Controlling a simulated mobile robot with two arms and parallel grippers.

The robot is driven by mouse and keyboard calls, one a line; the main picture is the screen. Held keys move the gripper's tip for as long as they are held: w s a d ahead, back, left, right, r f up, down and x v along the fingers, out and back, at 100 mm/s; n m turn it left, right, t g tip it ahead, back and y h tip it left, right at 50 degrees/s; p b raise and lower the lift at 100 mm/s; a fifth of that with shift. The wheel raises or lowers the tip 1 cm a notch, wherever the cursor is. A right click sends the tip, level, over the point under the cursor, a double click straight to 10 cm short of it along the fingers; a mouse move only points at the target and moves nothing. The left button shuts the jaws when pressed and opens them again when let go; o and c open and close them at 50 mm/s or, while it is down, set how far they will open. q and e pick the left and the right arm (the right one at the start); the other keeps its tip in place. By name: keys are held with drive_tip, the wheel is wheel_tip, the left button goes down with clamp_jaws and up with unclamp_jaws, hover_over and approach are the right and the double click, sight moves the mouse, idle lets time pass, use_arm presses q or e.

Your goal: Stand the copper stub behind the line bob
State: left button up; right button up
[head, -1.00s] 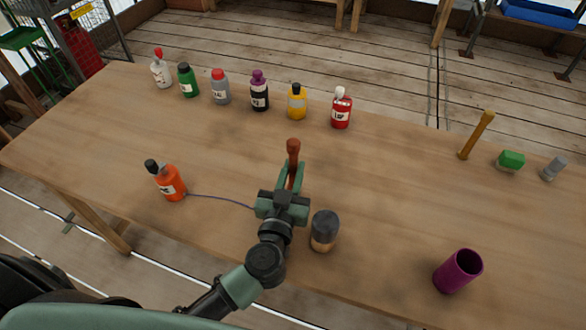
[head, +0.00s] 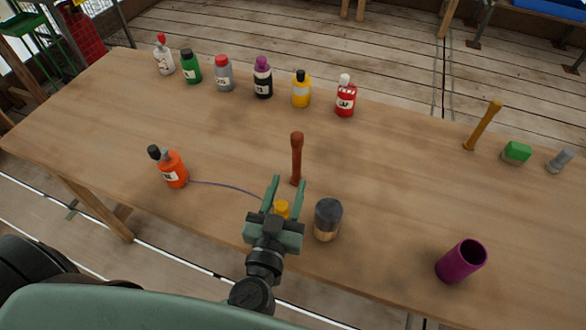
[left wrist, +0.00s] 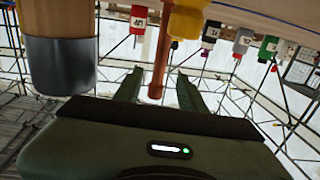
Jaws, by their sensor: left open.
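The copper stub (head: 297,158) stands upright on the table, a little beyond my left gripper's fingertips. It also shows in the left wrist view (left wrist: 160,60), between the fingers in the picture. A small yellow piece (head: 282,208), which seems to be the line bob, sits nearer me than the stub, at the end of a thin blue line from the orange bottle (head: 172,168). It also shows large in the left wrist view (left wrist: 187,20). My left gripper (head: 286,182) is open, with the yellow piece low between its fingers in the head view. My right gripper is out of view.
A dark-topped wooden cylinder (head: 327,220) stands close to the right of my left gripper. A purple cup (head: 461,262) is farther right. Several bottles line the far edge. A yellow stick (head: 483,126), a green block (head: 516,153) and a grey piece (head: 559,160) stand at right.

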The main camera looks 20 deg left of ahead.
use_arm(q)
drive_tip(key=shift+s+d+r, duration=0.1)
drive_tip(key=shift+s, duration=1.35)
